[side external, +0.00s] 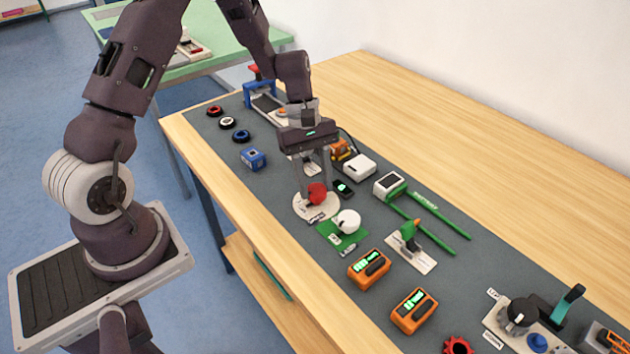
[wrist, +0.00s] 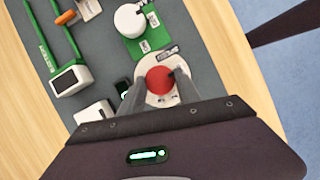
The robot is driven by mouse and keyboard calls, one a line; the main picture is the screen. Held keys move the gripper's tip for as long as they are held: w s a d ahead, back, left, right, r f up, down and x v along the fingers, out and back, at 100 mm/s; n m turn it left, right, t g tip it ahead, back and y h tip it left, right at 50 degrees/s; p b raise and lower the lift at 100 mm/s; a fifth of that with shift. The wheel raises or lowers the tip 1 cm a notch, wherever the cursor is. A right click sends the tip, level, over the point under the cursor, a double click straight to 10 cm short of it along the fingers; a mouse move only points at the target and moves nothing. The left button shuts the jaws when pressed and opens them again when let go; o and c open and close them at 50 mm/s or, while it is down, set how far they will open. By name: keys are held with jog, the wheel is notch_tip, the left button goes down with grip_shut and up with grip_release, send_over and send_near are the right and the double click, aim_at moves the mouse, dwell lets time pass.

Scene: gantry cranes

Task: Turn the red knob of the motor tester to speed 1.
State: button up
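The red knob (side external: 317,193) sits on a round whitish dial plate (side external: 309,209) of the motor tester, on the grey mat. In the wrist view the red knob (wrist: 160,80) lies between the two fingertips, with the dial plate (wrist: 169,98) around it. My gripper (side external: 316,192) points down over the knob, one finger on each side; it also shows in the wrist view (wrist: 158,82). The fingers are apart and look close to the knob's sides; I cannot tell whether they touch it. The dial's markings are too small to read.
A white knob on a green board (side external: 329,233) stands close to the dial plate. A small black device (side external: 343,188) lies just behind it. Orange meters (side external: 369,269) and a blue box (side external: 253,159) are farther off. The mat has free room between items.

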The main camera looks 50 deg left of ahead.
grip_shut()
jog(key=m+g, duration=0.1)
jog(key=m, duration=0.3)
jog(key=shift+w, duration=0.15)
jog(key=shift+d+m+g+y, duration=0.15)
jog(key=shift+m+g+y, duration=0.55)
jog(key=shift+m, duration=1.1)
jog(key=o, duration=0.8)
grip_release()
jog(key=shift+w, duration=0.1)
